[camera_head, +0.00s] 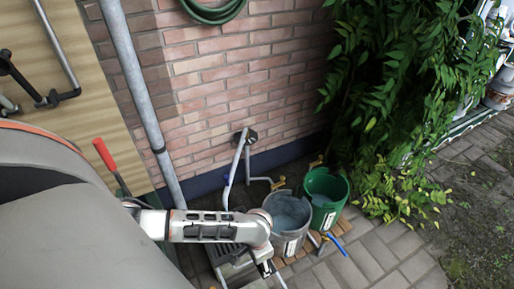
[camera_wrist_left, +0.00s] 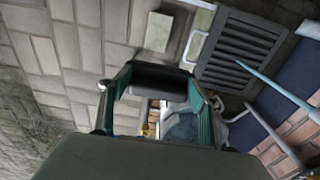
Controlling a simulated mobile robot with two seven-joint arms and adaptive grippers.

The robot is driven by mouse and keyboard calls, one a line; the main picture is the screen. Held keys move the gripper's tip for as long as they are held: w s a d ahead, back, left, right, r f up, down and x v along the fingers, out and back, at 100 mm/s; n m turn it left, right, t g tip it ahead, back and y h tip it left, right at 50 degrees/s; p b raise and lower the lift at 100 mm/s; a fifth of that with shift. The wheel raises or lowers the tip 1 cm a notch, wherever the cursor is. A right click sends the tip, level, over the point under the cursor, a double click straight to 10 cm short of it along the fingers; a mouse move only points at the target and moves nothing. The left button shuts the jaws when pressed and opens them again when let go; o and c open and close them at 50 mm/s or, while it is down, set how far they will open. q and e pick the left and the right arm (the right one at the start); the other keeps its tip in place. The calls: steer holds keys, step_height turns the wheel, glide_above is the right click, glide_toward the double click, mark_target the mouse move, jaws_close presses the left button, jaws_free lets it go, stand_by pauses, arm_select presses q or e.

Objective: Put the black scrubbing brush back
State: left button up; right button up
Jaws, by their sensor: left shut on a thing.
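My left gripper (camera_head: 267,269) reaches in from the left in the head view, low in front of the grey bucket. In the left wrist view the fingers of my left gripper (camera_wrist_left: 160,84) are closed on a dark block, which I take to be the black scrubbing brush (camera_wrist_left: 160,76). It spans the gap between the two fingertips. In the head view the brush cannot be made out clearly. The shelf has a grey slatted panel (camera_wrist_left: 238,50), seen beyond the gripper in the wrist view. My right gripper is not in view.
A grey bucket (camera_head: 287,240) and a green bucket (camera_head: 329,216) stand on wooden slats. A blue handle (camera_head: 338,245) sticks out in front. A pipe (camera_head: 143,95) runs down the brick wall (camera_head: 225,85). Leafy plants (camera_head: 385,110) hang at right. Paving at lower right is clear.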

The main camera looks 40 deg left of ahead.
arm_select(q)
steer(key=shift+g, duration=0.4)
steer(key=s+f+b, duration=0.1)
steer(key=f+b, duration=0.2)
steer(key=f, duration=0.5)
steer(key=s+f+b, duration=0.2)
steer(key=f+b, duration=0.2)
steer(key=f, duration=0.4)
steer(key=s+f+b, duration=0.1)
steer(key=f+b, duration=0.3)
steer(key=f, duration=0.4)
steer(key=shift+s+a+f, duration=0.25)
steer(key=shift+s, duration=0.1)
steer(key=shift+w+f, duration=0.15)
steer(key=shift+f, duration=0.1)
steer(key=shift+w+r, duration=0.2)
steer(key=shift+w, duration=0.1)
steer(key=shift+f, duration=0.2)
steer(key=o, duration=1.5)
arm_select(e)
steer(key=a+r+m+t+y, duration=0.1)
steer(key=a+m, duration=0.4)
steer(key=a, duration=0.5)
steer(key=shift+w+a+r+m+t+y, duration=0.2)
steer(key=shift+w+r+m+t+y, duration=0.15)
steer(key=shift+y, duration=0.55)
